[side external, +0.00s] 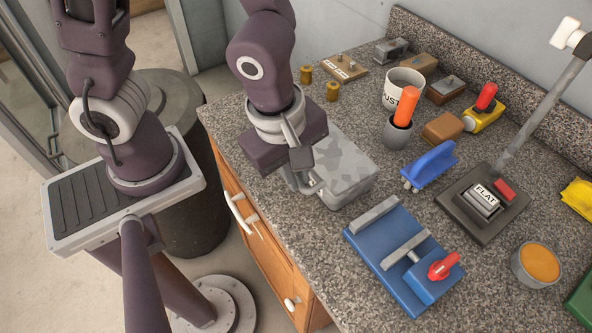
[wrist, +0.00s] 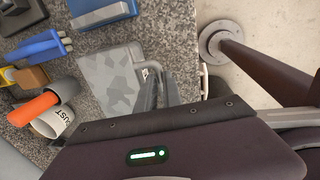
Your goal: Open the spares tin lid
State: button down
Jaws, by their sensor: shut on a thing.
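The spares tin (side external: 345,176) is a grey metal box with a blotchy, patterned lid, standing near the front edge of the granite worktop. In the wrist view the patterned lid (wrist: 108,82) shows beside my fingers and looks flat; I cannot tell whether it is slightly raised. The exact grip point is hidden by my fingers.
A blue vise-like fixture with a red knob (side external: 443,266) stands right of the tin. Two brass pieces (side external: 332,91) lie near the far-left edge.

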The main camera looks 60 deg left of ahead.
aim_at(320, 170)
jog(key=shift+r, duration=0.15)
jog(key=shift+w+r+g, duration=0.35)
jog(key=shift+r+g, duration=0.45)
jog(key=shift+r, duration=0.1)
jog(key=w+r+g, duration=0.6)
jog(key=w+r, duration=0.3)
jog(key=shift+w, duration=0.15)
dwell(1.1)
jog(key=c, duration=1.5)
grip_release()
jog(key=shift+r, duration=0.1)
